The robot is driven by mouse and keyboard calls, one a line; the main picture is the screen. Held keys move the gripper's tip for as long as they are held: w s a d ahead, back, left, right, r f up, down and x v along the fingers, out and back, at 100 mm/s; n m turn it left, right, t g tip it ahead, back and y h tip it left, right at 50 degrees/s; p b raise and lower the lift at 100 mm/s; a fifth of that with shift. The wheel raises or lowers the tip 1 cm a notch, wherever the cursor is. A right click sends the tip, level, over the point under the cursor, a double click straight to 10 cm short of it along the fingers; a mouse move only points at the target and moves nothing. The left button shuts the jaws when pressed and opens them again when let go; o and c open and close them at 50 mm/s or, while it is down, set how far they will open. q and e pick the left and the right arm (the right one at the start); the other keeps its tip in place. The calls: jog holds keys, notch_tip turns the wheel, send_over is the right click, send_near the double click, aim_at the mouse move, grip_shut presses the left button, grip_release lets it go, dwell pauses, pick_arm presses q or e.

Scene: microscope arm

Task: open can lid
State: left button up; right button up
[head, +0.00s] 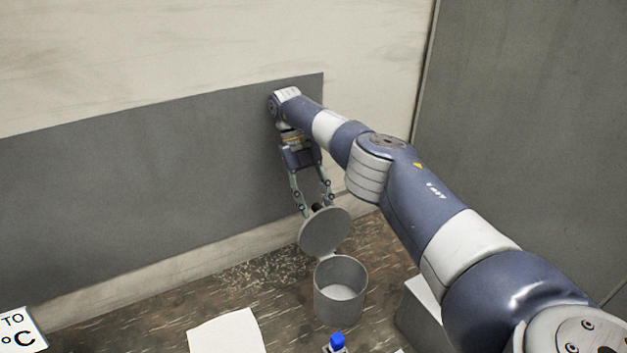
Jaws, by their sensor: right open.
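A grey cylindrical can (340,304) stands upright on the dark worktop, at the lower middle of the head view. Its round lid (325,232) is raised and tilted back at the can's far side, so the pale inside of the can shows. My right gripper (315,206) points down just behind the lid's upper edge. Its fingers are apart, with a small dark part between the tips. The lid hides part of the fingertips, and I cannot tell whether they touch it. My left gripper is out of view.
A white sheet (228,333) lies left of the can. A blue-capped item (337,341) is in front of it. A grey box (418,318) stands to the right, under my right arm. A wall with a grey panel (150,190) rises behind. A sign (20,332) is at lower left.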

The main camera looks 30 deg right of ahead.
notch_tip(320, 180, up, 8)
jog(key=shift+a, duration=0.2)
dwell(0.4)
jog(key=shift+s, duration=0.1)
dwell(0.7)
